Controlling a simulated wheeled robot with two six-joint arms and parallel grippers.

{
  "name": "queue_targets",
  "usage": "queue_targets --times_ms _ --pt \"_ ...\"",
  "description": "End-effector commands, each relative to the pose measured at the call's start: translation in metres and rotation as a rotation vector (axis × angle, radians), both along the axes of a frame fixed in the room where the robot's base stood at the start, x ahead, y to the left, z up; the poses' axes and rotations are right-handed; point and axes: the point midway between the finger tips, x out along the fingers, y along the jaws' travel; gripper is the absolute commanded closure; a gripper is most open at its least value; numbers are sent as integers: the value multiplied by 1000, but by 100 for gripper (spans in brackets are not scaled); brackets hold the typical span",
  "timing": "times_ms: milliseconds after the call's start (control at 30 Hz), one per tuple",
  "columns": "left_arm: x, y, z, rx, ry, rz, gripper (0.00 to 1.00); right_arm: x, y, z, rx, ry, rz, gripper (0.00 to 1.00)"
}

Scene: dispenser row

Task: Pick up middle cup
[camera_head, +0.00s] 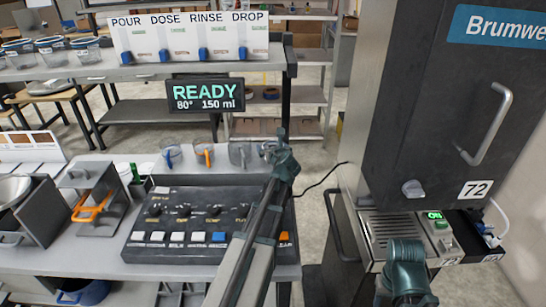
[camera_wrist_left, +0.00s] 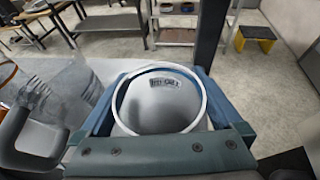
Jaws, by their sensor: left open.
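Several clear cups stand in a row at the back of the counter: one with a blue handle (camera_head: 171,156), one with an orange handle (camera_head: 204,154), one with a grey handle (camera_head: 240,154), and a rightmost cup (camera_head: 267,149) partly hidden by my left gripper (camera_head: 284,160). In the left wrist view my left gripper (camera_wrist_left: 160,108) is open, with its blue fingers on both sides of a clear round cup (camera_wrist_left: 160,100). A grey-handled cup (camera_wrist_left: 50,115) is beside it on the left. My right arm's teal end (camera_head: 405,272) is at the lower right; its fingers are not distinguishable.
A control panel (camera_head: 180,238) with buttons and knobs lies in front of the cups. A tall dark dispenser (camera_head: 440,120) with a drip grate (camera_head: 392,228) stands on the right. An orange-handled holder (camera_head: 92,208) is at the left. A READY display (camera_head: 206,95) hangs behind.

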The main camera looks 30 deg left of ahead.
Motion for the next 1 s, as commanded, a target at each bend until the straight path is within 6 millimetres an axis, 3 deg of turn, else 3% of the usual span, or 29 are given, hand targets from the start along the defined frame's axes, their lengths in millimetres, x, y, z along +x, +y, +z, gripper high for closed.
queue_targets --times_ms 133,500,767,1000 --pt "-1 0 1 0 0 0 0 0 0 1 0 0 0 50" --pt "-1 -1 1 0 0 0 67 0 0 1 0 0 0 50" --pt "-1 -1 2 0 0 0 67 0 0 2 0 0 0 50" --pt "-1 -1 17 0 0 0 67 0 0 17 0 0 0 50"
